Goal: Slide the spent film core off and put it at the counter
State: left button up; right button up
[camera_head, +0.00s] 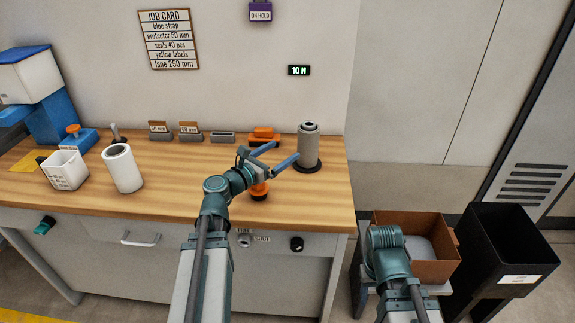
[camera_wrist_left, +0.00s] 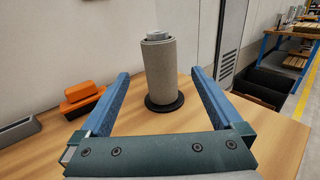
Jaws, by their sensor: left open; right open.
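The grey film core (camera_head: 309,147) stands upright on a spindle with a black round base at the right end of the wooden counter (camera_head: 200,195). A lighter spindle top shows above the core. My left gripper (camera_head: 287,150) is open, level with the core and just to its left. In the left wrist view, the core (camera_wrist_left: 159,72) stands upright ahead, between the lines of the two blue fingers, with no visible contact. Of my right arm, teal links show at the lower right; its gripper is not seen.
A white roll (camera_head: 122,168) and a white basket (camera_head: 66,170) stand at the left of the counter. An orange tool (camera_head: 263,134) and small grey holders line the back. A cardboard box (camera_head: 432,262) and a black bin (camera_head: 503,250) stand right of the counter.

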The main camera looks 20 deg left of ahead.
aim_at(303, 137)
pick_arm(q)
jog(key=x, duration=1.3)
jog(key=shift+w+r, duration=0.1)
jog(key=shift+w, duration=0.35)
jog(key=shift+c, duration=0.2)
grip_shut()
jog(key=shift+r+p, duration=4.5)
jog(key=shift+p, duration=0.05)
